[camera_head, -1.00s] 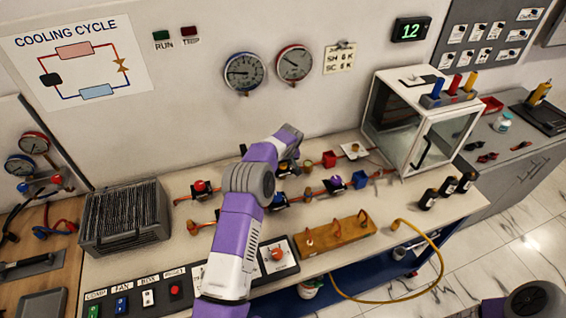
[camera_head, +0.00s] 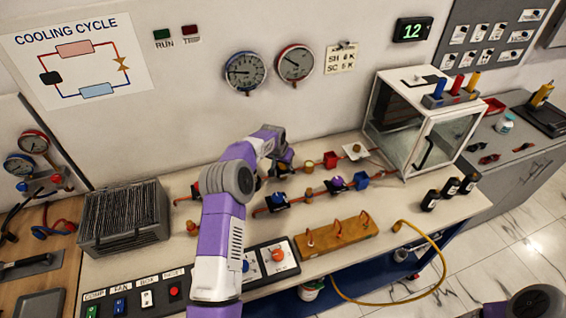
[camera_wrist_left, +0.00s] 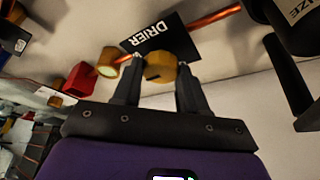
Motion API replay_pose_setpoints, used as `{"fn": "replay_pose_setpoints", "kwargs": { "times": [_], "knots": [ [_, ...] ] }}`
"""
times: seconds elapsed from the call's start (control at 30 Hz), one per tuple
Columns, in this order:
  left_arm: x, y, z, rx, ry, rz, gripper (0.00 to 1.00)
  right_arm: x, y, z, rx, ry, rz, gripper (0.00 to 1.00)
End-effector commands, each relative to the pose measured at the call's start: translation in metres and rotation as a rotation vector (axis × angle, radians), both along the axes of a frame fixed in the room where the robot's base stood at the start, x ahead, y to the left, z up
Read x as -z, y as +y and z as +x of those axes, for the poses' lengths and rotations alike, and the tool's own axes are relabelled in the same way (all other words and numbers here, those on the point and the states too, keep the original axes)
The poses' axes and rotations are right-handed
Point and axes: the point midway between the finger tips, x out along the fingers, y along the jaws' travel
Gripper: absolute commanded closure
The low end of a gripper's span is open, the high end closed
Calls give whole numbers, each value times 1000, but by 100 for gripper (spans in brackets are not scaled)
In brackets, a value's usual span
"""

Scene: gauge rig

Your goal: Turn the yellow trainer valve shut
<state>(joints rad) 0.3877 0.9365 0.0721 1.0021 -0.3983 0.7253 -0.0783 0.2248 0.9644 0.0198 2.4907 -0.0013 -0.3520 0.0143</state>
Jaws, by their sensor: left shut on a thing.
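The yellow valve knob (camera_wrist_left: 160,67) is a short brass-yellow cylinder with a dark slot, beside a black plate lettered DRIER (camera_wrist_left: 160,38) in the left wrist view. My left gripper (camera_wrist_left: 161,77) is shut on this knob, one dark finger on each side. In the head view my left gripper (camera_head: 284,166) is down at the back row of piping, and my own wrist hides much of the knob there. The knob's turn angle is hard to judge. My right gripper is not in view.
A red block (camera_head: 330,159) and a brass cylinder (camera_head: 308,167) stand just right of the gripper. A purple-knobbed valve (camera_head: 337,182) and a blue-knobbed valve (camera_head: 279,198) sit in front. A glass-sided box (camera_head: 420,130) stands to the right, a finned grey unit (camera_head: 125,220) to the left.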

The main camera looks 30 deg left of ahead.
Motion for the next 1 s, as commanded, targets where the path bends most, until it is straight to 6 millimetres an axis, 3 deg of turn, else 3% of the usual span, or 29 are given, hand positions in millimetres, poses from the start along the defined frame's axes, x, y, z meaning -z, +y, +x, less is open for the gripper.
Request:
{"fn": "replay_pose_setpoints", "kwargs": {
  "times": [0.63, 0.67, 0.7, 0.8, 1.0],
  "knots": [
    [0, 0, 0, 55, 1, 1, 88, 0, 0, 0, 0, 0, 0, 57],
    [0, 0, 0, 55, 1, 1, 53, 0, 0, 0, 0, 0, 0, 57],
    [0, 0, 0, 55, 1, 1, 47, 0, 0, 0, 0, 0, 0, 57],
    [0, 0, 0, 54, 1, 1, 32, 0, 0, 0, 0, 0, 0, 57],
    [0, 0, 0, 53, 1, 0, 32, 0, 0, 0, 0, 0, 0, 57]
  ]
}}
